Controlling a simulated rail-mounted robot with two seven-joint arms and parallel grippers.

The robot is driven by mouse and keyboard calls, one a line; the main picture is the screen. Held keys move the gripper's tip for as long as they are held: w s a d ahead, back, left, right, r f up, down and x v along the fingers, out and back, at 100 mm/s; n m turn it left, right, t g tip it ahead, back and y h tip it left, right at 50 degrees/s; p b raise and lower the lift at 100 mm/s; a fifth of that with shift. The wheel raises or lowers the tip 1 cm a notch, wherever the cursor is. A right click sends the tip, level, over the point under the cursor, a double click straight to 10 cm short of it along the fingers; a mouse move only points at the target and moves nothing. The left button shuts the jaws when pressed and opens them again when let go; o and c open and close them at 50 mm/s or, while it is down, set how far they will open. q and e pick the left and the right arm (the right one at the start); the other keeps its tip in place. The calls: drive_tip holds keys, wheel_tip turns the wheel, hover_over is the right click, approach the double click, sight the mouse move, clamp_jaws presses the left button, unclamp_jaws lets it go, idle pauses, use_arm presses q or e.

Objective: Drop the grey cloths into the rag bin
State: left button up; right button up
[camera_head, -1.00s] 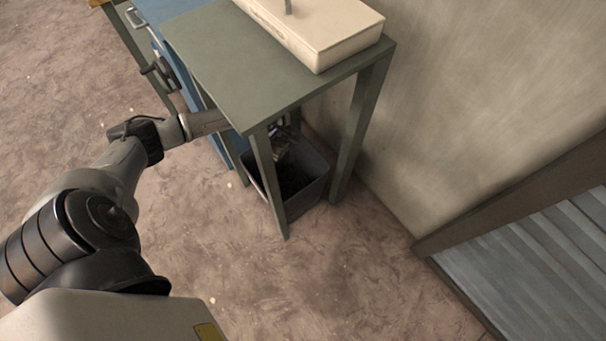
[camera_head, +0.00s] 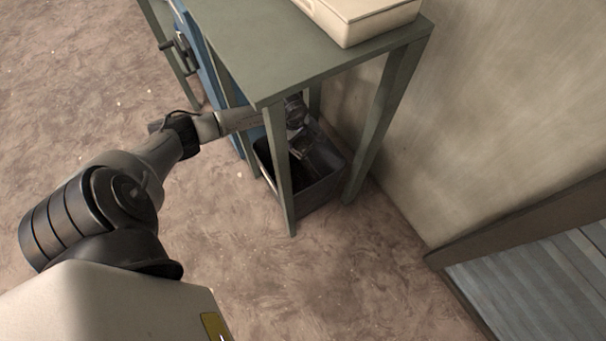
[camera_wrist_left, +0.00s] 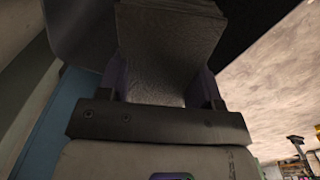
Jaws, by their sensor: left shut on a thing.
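The rag bin (camera_head: 322,194) is a dark, open-topped box on the floor under the green table. My left gripper (camera_head: 303,146) reaches under the tabletop and is over the bin's opening, close to its back rim; a table leg partly hides the bin. In the left wrist view, my left gripper (camera_wrist_left: 163,92) is shut on a grey cloth (camera_wrist_left: 166,48), which fills the space between the fingers. In the head view the cloth is too small and dark to make out clearly. The bin's contents are too dark to tell. My right gripper is not in view.
The green table (camera_head: 265,45) stands over the bin, with its legs around it. A cream case (camera_head: 362,18) lies on top. A blue cabinet (camera_head: 214,75) is at the left and a wall (camera_head: 490,100) at the right. The floor in front is clear.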

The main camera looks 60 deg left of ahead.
use_arm(q)
drive_tip(key=shift+f, duration=0.2)
drive_tip(key=o, duration=1)
drive_tip(key=shift+r+p, duration=3.3)
drive_tip(key=shift+r, duration=3.6)
